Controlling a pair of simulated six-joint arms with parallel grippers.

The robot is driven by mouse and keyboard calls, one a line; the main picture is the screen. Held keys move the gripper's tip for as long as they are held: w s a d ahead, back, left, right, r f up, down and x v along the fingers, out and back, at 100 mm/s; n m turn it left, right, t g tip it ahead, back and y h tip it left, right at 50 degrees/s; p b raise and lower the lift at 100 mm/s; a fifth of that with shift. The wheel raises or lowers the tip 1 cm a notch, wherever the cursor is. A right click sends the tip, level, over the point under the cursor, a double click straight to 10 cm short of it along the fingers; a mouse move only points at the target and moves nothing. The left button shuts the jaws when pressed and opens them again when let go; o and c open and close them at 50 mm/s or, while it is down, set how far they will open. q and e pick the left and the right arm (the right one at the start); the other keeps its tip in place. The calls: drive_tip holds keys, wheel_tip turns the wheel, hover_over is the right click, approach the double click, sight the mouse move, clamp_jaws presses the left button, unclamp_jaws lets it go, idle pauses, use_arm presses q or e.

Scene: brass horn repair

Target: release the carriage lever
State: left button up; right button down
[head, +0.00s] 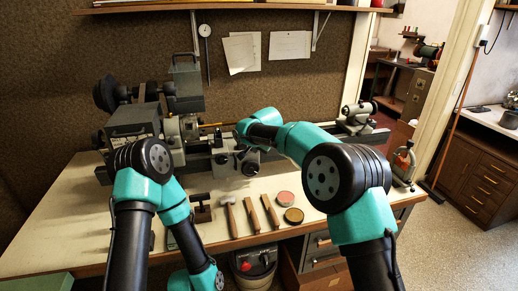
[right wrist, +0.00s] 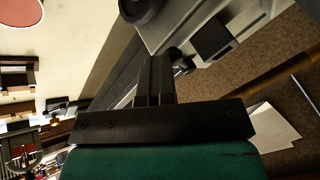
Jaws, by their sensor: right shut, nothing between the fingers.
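The lathe carriage (head: 226,160) sits on the grey lathe bed, with a small handwheel and dark-knobbed handles (head: 250,164) at its front. I cannot tell which handle is the carriage lever. My right arm reaches over the bed, and its wrist hides part of the carriage in the head view. In the right wrist view my right gripper (right wrist: 155,68) is shut and empty. A small dark knob (right wrist: 181,61) shows close beside its fingertips; I cannot tell whether they touch. A round black knob (right wrist: 136,8) is beyond. My left gripper is not seen.
The headstock (head: 133,125) stands left and the tailstock (head: 357,116) right. My left arm bends down past the front edge.

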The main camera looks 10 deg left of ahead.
drive_tip(key=shift+w+d, duration=0.35)
drive_tip(key=shift+w, duration=0.45)
drive_tip(key=shift+s, duration=0.1)
